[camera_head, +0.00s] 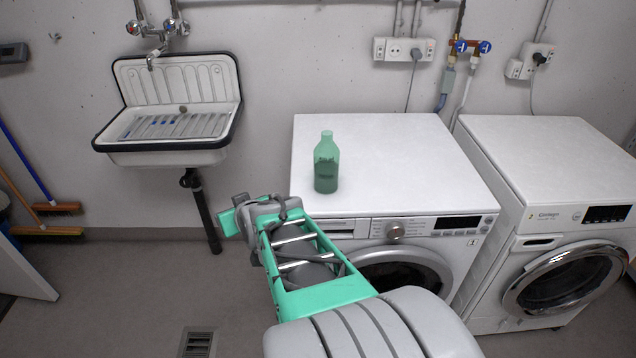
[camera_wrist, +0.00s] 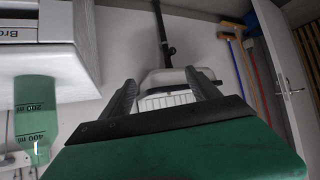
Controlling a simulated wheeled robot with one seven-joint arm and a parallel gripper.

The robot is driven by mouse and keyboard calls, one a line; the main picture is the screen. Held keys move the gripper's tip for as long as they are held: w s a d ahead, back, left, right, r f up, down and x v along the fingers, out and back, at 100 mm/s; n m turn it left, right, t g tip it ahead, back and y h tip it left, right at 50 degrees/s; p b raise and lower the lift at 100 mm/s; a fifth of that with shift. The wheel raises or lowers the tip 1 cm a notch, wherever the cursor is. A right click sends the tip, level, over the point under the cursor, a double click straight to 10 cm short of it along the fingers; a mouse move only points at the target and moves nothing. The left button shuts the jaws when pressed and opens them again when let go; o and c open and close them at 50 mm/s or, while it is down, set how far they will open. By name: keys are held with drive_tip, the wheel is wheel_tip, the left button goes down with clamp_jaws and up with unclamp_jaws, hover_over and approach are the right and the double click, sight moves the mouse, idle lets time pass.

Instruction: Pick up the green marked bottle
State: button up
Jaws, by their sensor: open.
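The green marked bottle (camera_head: 326,165) stands upright on top of the left washing machine (camera_head: 400,150), near its front left part. It is translucent, with dark green contents in the head view. In the wrist view the bottle (camera_wrist: 36,112) is at the left edge, upside down in the picture, with volume marks on it. My gripper (camera_head: 238,215) is left of the bottle and in front of the machine, apart from both. In the wrist view my gripper's two fingers (camera_wrist: 163,88) are spread with nothing between them, and the bottle lies outside them.
A second washing machine (camera_head: 560,170) stands at the right. A white sink (camera_head: 170,155) hangs on the wall at the left, with its drain pipe below. Brooms (camera_head: 45,208) lean at the far left. The left machine's top is clear around the bottle.

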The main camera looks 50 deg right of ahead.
sight(327, 166)
drive_tip(key=shift+o, duration=0.8)
drive_tip(key=d+f+m+h+b, duration=0.1)
drive_tip(key=d, duration=0.4)
drive_tip(key=s+d+f+m+t+h+b, duration=0.1)
drive_tip(key=d+f+h, duration=0.1)
drive_tip(key=d, duration=0.3)
drive_tip(key=shift+s+h, duration=0.3)
drive_tip(key=shift+o, duration=0.7)
drive_tip(key=s+d+m+h+b, duration=0.1)
drive_tip(key=s+d+h, duration=0.1)
drive_tip(key=d, duration=0.2)
drive_tip(key=s+d+r+m+h, duration=0.1)
drive_tip(key=s+d+h, duration=0.1)
drive_tip(key=s+d, duration=0.1)
drive_tip(key=s+d+r+m+h+b, duration=0.1)
drive_tip(key=s+d+h, duration=0.1)
drive_tip(key=d, duration=0.3)
drive_tip(key=shift+s+m+t+b, duration=0.3)
drive_tip(key=shift+s+m, duration=0.1)
drive_tip(key=shift+s, duration=0.15)
drive_tip(key=x, duration=0.7)
drive_tip(key=shift+w+r+p, duration=0.15)
drive_tip(key=shift+r+p, duration=0.15)
drive_tip(key=shift+p, duration=0.05)
drive_tip(key=shift+c, duration=0.6)
clamp_jaws()
